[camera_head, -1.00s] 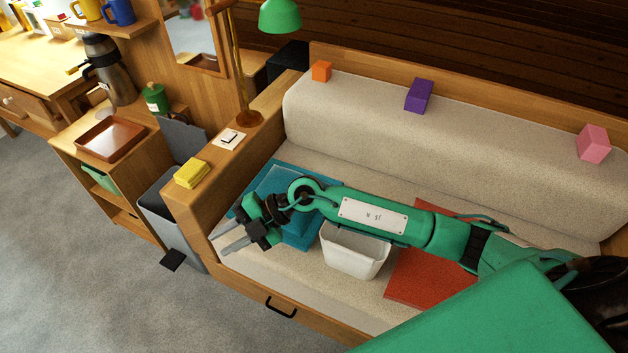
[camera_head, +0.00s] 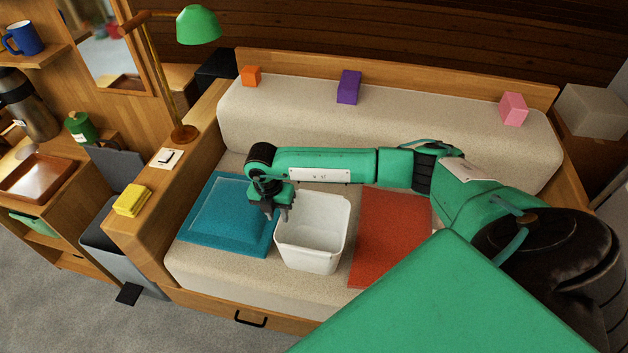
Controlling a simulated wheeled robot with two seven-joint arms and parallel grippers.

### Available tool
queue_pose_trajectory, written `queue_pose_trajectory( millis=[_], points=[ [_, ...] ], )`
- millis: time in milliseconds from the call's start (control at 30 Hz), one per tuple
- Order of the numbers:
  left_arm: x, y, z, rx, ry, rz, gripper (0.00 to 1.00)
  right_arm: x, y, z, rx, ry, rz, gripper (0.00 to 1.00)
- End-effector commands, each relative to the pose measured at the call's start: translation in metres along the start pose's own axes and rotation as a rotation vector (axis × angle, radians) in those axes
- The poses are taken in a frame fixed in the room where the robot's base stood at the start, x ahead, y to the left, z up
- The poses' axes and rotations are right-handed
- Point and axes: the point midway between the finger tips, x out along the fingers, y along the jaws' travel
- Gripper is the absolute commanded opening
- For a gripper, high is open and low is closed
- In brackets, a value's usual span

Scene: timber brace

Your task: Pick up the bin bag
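I cannot make out a bin bag in this view. A white open-topped bin (camera_head: 308,252) stands upright on the sofa seat, and it looks empty. A grey bin (camera_head: 118,240) with its lid raised stands on the floor left of the sofa; its inside is mostly hidden. My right gripper (camera_head: 277,215) points down just beside the white bin's upper left edge, over the teal cushion's right side. Its two fingers look apart, with nothing between them. I cannot tell whether it touches the bin. My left gripper is not in view.
A teal cushion (camera_head: 215,222) and a red cushion (camera_head: 385,240) lie on either side of the white bin. Orange (camera_head: 251,75), purple (camera_head: 348,88) and pink (camera_head: 513,109) blocks sit on the backrest. A yellow stack (camera_head: 131,200) and a green lamp (camera_head: 198,25) are on the left armrest.

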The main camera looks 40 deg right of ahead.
Motion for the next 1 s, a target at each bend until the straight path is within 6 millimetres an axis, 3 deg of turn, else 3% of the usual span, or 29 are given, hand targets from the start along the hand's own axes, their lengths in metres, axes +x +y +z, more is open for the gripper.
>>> queue_pose_trajectory(
  millis=[100, 367, 600, 933, 1000],
  points=[
    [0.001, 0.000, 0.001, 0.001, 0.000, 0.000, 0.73, 0.019, 0.000, -0.001, 0.000, 0.001, -0.001, 0.28],
    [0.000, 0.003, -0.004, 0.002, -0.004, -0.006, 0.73, 0.038, 0.000, 0.000, -0.002, 0.002, 0.000, 0.28],
    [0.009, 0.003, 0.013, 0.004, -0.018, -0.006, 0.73, 0.074, 0.001, 0.003, -0.002, 0.002, 0.001, 0.28],
    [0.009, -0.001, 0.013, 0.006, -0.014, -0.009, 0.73, 0.082, 0.001, 0.004, -0.002, 0.001, 0.002, 0.28],
    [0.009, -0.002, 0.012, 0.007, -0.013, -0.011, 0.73, 0.082, 0.001, 0.004, -0.002, 0.001, 0.002, 0.16]
  ],
)
